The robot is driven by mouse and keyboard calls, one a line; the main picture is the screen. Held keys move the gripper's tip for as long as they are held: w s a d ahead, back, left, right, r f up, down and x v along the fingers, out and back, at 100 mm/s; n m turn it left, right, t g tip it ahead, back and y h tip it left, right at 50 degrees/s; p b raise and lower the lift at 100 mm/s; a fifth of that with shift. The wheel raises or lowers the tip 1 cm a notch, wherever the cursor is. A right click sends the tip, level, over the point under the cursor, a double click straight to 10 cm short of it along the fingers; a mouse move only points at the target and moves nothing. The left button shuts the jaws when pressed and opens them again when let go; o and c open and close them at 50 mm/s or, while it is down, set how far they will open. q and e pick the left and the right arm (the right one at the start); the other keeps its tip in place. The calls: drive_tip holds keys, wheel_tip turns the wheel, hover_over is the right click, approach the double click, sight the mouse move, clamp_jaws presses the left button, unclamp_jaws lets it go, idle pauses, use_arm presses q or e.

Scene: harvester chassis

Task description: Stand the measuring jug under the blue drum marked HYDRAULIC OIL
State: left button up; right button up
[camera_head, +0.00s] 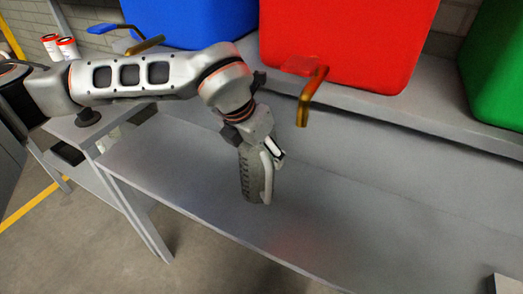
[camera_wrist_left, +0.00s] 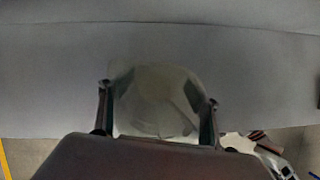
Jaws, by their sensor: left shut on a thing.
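The blue drum (camera_head: 200,22) stands on the upper shelf at the upper left of the head view. Its tap has a blue lever (camera_head: 110,28) and a brass spout (camera_head: 146,44). No lettering on it shows. My left gripper (camera_head: 268,148) is shut on the measuring jug (camera_head: 251,177), a greyish see-through vessel with dark marks on its side. The jug is roughly upright over the lower shelf, right of the blue drum's spout. I cannot tell whether its base touches. In the wrist view the jug (camera_wrist_left: 157,98) sits between both fingers. My right gripper is out of view.
A red drum (camera_head: 345,40) with a red lever and brass spout (camera_head: 311,97) stands right of the blue one. A green drum (camera_head: 497,68) is at the far right. The lower shelf (camera_head: 330,200) is mostly clear. Two white cans (camera_head: 60,48) stand at the left.

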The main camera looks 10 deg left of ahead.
use_arm(q)
drive_tip(key=shift+f, duration=0.15)
drive_tip(key=o, duration=1.2)
drive_tip(key=shift+o, duration=0.2)
